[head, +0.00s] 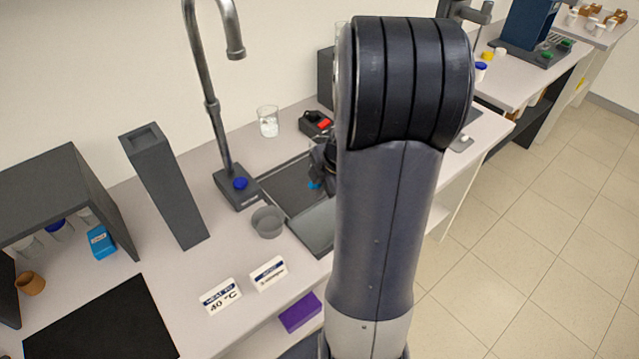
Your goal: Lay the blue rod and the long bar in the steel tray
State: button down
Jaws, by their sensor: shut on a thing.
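My gripper (322,168) is over the dark recessed basin beside the tap, partly hidden behind my own arm. It is shut on a small blue piece (314,184), which appears to be the blue rod; only a bit of it shows under the fingers. A grey metal tray-like surface (312,226) lies at the near end of the basin, its right side hidden by my arm. I cannot tell for sure whether this is the steel tray. I cannot make out the long bar.
A tall tap (213,120) and a grey cup (267,221) stand left of the basin. A glass beaker (268,122) and a black device with a red switch (316,123) are behind it.

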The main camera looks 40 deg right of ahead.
jog(key=shift+f, duration=1.05)
jog(key=c, duration=1.3)
grip_release()
jog(key=shift+r+p, duration=0.35)
jog(key=shift+r, duration=4.2)
